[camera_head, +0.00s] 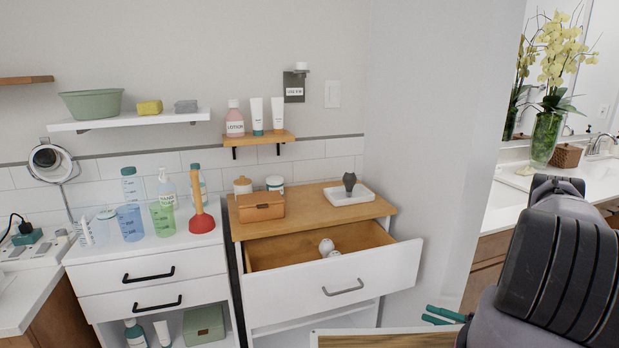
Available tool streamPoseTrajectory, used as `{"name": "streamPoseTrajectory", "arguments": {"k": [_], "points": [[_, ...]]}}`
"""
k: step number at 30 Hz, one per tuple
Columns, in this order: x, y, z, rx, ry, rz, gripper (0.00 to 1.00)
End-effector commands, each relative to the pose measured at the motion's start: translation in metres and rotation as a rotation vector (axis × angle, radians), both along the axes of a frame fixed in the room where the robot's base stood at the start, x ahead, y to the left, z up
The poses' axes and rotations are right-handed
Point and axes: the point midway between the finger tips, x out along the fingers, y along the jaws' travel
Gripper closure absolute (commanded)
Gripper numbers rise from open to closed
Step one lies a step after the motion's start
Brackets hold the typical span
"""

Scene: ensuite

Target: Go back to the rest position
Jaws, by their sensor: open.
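My arm comes in at the right edge, dark and large in the view. My gripper (428,313) shows only as two teal fingers at the lower middle right, just right of the open drawer's front. The fingers are slightly apart with nothing seen between them; the rest of the gripper is hidden behind my arm. The drawer (335,285) of the wood-topped white cabinet is pulled open, and a whitish rounded object (328,247) lies in it.
The cabinet top (310,205) holds a brown box (261,206), jars and a white tray (350,197) with a dark object. A white cabinet (150,262) with bottles, cups and a plunger (199,205) stands left. A wall (420,130) and a sink counter (500,205) are right.

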Motion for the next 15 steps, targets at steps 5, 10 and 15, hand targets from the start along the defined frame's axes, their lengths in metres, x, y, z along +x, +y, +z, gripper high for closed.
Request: {"name": "streamPoseTrajectory", "arguments": {"k": [5, 10, 15], "points": [[0.01, -0.003, 0.019, -0.046, -0.056, 0.047, 0.58], [0.022, -0.004, 0.047, -0.112, -0.138, 0.118, 0.58], [0.036, -0.003, 0.086, -0.204, -0.255, 0.218, 0.58]]}}
